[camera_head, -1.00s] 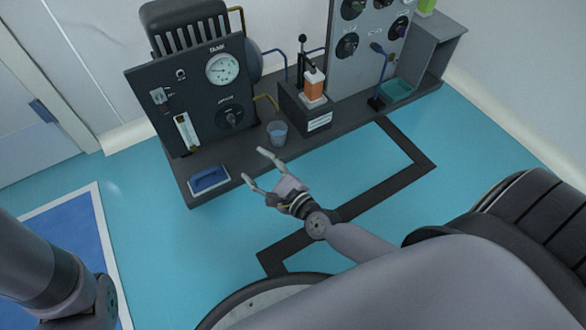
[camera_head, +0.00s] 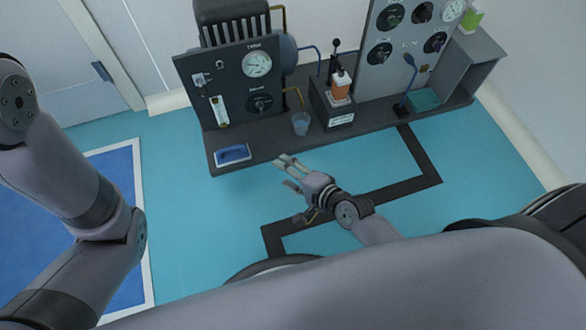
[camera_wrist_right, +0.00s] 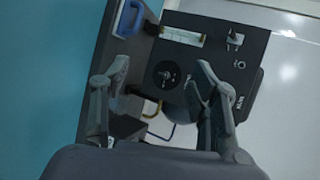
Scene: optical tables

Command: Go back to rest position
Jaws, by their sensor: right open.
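My right gripper (camera_head: 288,173) is open and empty in the head view, just in front of the front edge of the dark bench (camera_head: 275,147). Its two fingers are spread apart in the right wrist view (camera_wrist_right: 165,85), with no object between the tips; the panel shows beyond them. My left arm (camera_head: 75,200) comes in along the left side of the head view, folded; its gripper is out of the picture.
The bench holds a dark gauge panel (camera_head: 238,88), a glass of bluish liquid (camera_head: 300,124), a blue-handled block (camera_head: 233,154), an orange-and-white bottle (camera_head: 340,86) and a green tray (camera_head: 424,98). Turquoise floor (camera_head: 200,225) with black marking (camera_head: 390,188) lies clear in front.

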